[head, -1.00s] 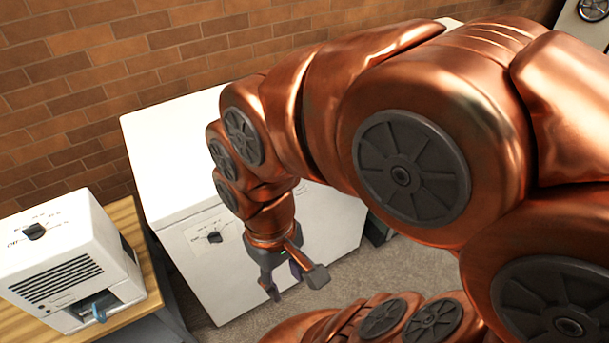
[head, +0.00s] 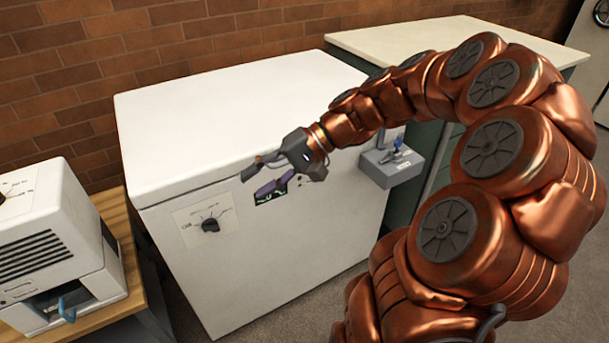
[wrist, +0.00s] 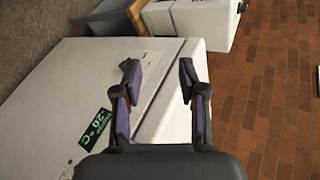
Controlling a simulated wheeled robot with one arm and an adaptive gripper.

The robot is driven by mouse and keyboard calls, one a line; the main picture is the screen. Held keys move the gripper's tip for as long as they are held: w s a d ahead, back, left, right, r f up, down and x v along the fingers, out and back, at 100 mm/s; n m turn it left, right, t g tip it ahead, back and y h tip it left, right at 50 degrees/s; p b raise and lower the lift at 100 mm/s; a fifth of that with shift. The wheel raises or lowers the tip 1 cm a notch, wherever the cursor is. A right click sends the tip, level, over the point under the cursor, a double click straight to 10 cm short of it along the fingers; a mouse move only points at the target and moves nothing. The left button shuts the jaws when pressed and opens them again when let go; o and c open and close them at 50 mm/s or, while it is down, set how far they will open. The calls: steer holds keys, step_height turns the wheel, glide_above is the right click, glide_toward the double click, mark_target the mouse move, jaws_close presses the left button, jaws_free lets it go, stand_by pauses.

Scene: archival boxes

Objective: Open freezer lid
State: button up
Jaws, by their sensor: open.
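The white chest freezer (head: 200,275) stands against the brick wall with its lid (head: 235,115) down. A dark dial (head: 210,224) and a small display are on its front. My gripper (head: 257,172) is in front of the freezer's front face, close to the lid's front edge, and its fingers point left. In the wrist view my gripper (wrist: 157,75) has its fingers apart with nothing between them. The freezer (wrist: 60,85) lies beneath them, with a display reading -20 °C (wrist: 96,129). I cannot tell whether a finger touches the lid.
A white machine (head: 55,240) with a vent and blue lever sits on a wooden table (head: 130,235) at left. A counter with a pale top (head: 440,42) stands at right. Floor in front is clear.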

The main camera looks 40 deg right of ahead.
steer(key=w+d+f+m+t+b, duration=0.1)
steer(key=d+f+m+t+b, duration=0.15)
steer(key=d, duration=0.45)
steer(key=w+d+f+m+t+b, duration=0.1)
steer(key=d+t+b, duration=0.15)
steer(key=d, duration=0.45)
steer(key=w+d+f+m+t+b, duration=0.1)
steer(key=d+f+m+t+b, duration=0.1)
steer(key=d+t, duration=0.35)
steer(key=shift+g, duration=0.95)
steer(key=shift+w+d+f+x, duration=0.1)
steer(key=shift+w+d+x, duration=0.1)
steer(key=shift+x, duration=0.85)
steer(key=shift+w+d+f+x, duration=0.1)
steer(key=shift+w+d+x, duration=0.1)
steer(key=shift+x, duration=0.9)
steer(key=shift+w+d+f+x, duration=0.1)
steer(key=shift+d+x, duration=0.1)
steer(key=shift+x, duration=0.85)
steer(key=shift+c, duration=0.3)
jaws_close()
